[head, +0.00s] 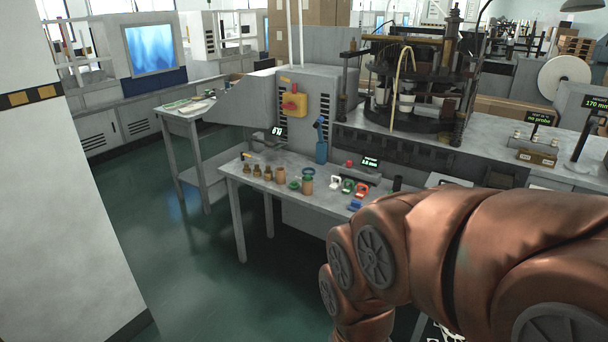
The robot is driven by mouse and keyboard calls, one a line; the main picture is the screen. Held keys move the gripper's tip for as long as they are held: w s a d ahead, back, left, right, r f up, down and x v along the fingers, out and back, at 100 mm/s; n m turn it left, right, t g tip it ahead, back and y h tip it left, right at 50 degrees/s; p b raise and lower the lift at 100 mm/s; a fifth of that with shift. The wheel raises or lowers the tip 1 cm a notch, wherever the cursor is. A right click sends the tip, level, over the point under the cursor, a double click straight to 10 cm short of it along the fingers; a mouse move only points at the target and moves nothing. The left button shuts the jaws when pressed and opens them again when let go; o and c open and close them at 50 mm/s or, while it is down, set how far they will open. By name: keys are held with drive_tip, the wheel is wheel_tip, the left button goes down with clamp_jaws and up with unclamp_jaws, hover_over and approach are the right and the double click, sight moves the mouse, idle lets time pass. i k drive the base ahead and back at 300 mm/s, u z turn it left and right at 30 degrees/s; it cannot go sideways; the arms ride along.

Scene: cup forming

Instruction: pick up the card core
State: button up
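A small plain brown cylinder (280,173) stands upright on the grey bench (233,167), in a row of small parts. A second brown cylinder (307,186) stands to its right, with a green ring at its top. Either could be the card core; at this size I cannot tell which. My copper-coloured arm fills the lower right of the head view and hides the bench's right end. My gripper is not visible.
Several small brass-coloured parts (256,171) stand left of the brown cylinders. A forming machine (408,85) stands beyond. Green floor is free to the left; a white wall (45,200) borders it.

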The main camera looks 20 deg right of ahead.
sight(280, 174)
drive_tip(key=u, duration=0.5)
drive_tip(key=i, duration=3.85)
drive_tip(key=z, duration=2.15)
